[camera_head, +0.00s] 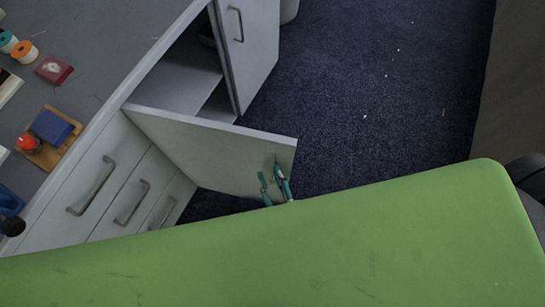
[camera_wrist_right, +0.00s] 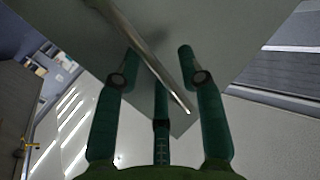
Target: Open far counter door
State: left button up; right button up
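A pale grey counter door (camera_head: 215,150) stands swung out from the counter (camera_head: 150,55), and the open shelf space behind it shows. My right gripper (camera_head: 274,184) is at the free end of this door in the head view. In the right wrist view, a thin metal handle (camera_wrist_right: 158,58) runs slantwise between its teal fingers (camera_wrist_right: 158,76). The fingers are spread on both sides of the bar, with visible gaps. My left gripper is not in view.
Several drawers (camera_head: 75,210) with bar handles face out at the left. The countertop holds a wooden board (camera_head: 50,158), a red box (camera_head: 53,69) and small jars (camera_head: 25,52). Dark blue carpet (camera_head: 370,90) is clear to the right of the door.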

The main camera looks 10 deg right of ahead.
jog(key=s+d, duration=0.1)
jog(key=s, duration=0.6)
jog(key=shift+s, duration=0.25)
jog(key=shift+f, duration=0.15)
dwell(0.3)
